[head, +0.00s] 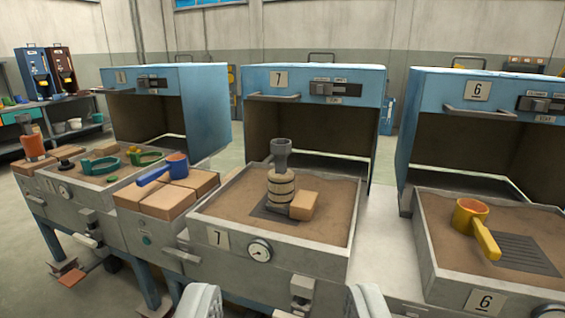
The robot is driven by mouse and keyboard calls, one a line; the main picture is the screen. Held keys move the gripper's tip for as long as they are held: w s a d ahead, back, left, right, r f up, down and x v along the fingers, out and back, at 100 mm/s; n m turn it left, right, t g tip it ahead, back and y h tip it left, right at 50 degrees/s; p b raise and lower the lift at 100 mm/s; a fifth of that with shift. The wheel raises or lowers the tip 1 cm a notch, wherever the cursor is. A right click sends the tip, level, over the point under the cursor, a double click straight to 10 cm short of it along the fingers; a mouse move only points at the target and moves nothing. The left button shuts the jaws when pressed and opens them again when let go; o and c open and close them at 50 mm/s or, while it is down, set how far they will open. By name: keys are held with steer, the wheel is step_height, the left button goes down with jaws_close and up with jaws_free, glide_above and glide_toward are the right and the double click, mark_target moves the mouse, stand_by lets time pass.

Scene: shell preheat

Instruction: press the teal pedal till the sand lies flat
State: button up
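No teal pedal shows in this view. A reddish-brown pedal (71,277) sits low at the left, under the left sand tray. Sand (235,194) fills the grey tray marked 7 (331,263). A banded wooden barrel-like piece with a dark grey cup-shaped top (281,186) stands there on a dark grate, beside a tan block (304,205). The left sand (122,178) and right sand (436,208) lie in trays of their own. My gripper (284,302) shows two pale fingers at the bottom edge, wide apart with nothing between them.
Blue hoods (312,84) stand open behind the trays. A yellow ladle (470,217) lies in the right tray, marked 6. A blue-handled ladle (165,170) lies on tan blocks (168,203). A gauge (259,251) and latch are on the front. Floor shows at lower left.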

jaws_close()
stand_by(1.2)
